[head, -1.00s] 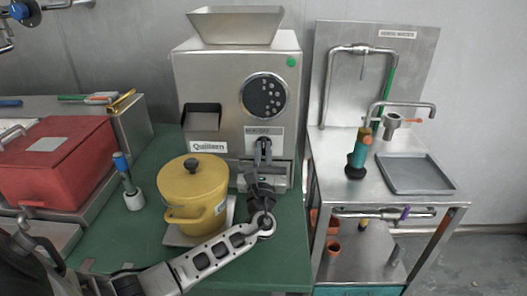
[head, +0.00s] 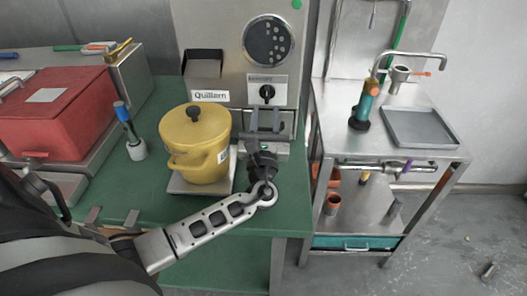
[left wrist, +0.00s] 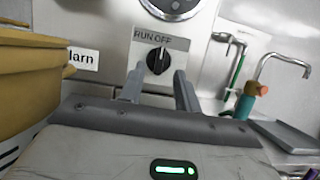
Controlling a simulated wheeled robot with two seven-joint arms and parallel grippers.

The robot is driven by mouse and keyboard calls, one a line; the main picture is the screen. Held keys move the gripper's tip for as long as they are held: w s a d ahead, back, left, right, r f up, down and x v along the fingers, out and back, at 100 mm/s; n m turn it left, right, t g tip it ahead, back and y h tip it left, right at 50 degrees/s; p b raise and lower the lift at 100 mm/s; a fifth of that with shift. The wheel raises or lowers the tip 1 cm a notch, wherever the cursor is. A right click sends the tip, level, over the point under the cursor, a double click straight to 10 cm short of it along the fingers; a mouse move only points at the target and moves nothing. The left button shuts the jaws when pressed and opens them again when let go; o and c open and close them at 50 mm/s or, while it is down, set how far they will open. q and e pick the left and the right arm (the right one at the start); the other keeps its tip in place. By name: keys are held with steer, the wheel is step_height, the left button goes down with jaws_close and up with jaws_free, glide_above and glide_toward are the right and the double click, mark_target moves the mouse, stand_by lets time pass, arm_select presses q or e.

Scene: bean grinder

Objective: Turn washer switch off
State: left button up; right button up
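The switch is a black round knob (head: 266,93) on the front of a steel machine. Its label reads "RUN OFF" in the left wrist view, where the knob (left wrist: 158,61) has a pale mark pointing roughly up. My left gripper (head: 265,116) is open and empty, just below and in front of the knob. In the left wrist view the two fingertips (left wrist: 158,78) flank the knob's lower part, with a visible gap on both sides; no contact shows. My right gripper is not in view.
A yellow pot (head: 196,145) stands on a scale close left of my left gripper. A red box (head: 55,120) and a brush-like tool (head: 130,135) are further left. A steel cart (head: 430,155) with a grey tray (head: 418,126) and a tap stands right. Open floor lies front right.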

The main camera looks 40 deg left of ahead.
arm_select(q)
steer(key=b+v, duration=0.2)
steer(key=v, duration=0.9)
steer(key=shift+s+f, duration=0.1)
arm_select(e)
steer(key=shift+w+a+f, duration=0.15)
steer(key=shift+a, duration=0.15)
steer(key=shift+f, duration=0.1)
